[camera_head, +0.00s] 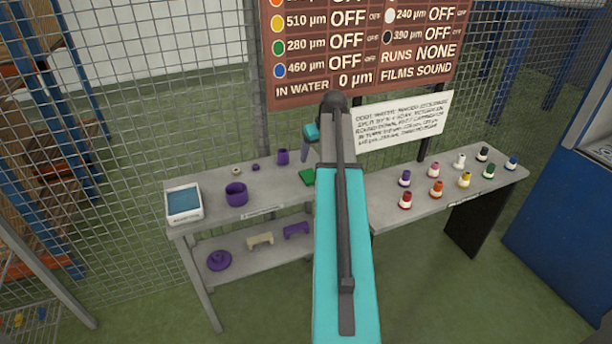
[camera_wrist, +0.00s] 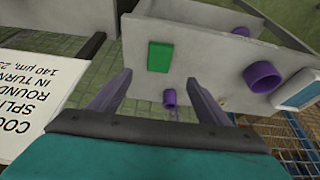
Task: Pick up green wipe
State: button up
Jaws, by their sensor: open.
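The green wipe (camera_head: 306,176) lies flat on the grey table, partly hidden behind my arm in the head view. In the wrist view the green wipe (camera_wrist: 160,57) shows whole as a flat rectangle, beyond my fingertips and between their lines. My gripper (camera_wrist: 156,76) is open and empty, its two purple-grey fingers spread apart. In the head view my gripper (camera_head: 305,152) is mostly hidden by my arm; one finger shows above the table near the wipe. The fingers look apart from the wipe.
A small purple cylinder (camera_head: 283,157), a purple cup (camera_head: 237,194) and a white tray with blue inside (camera_head: 184,205) stand left of the wipe. Several coloured bottles (camera_head: 436,189) stand on the right table. A sign (camera_head: 405,130) and wire fence (camera_head: 180,90) stand behind.

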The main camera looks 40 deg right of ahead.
jog(key=shift+w+f, duration=0.1)
jog(key=shift+f, duration=0.1)
jog(key=p, duration=0.2)
send_over(311, 177)
jog(key=s+a, duration=0.1)
jog(key=s, duration=0.1)
jog(key=shift+a+f, duration=0.1)
jog(key=shift+f, duration=3.7)
jog(key=shift+f, duration=0.15)
jog(key=shift+p+x, duration=0.8)
jog(key=shift+x, duration=0.45)
jog(key=shift+p+x, duration=0.3)
jog(key=shift+x, duration=0.9)
jog(key=shift+s, duration=0.15)
jog(key=shift+c, duration=0.4)
jog(key=c, duration=1.1)
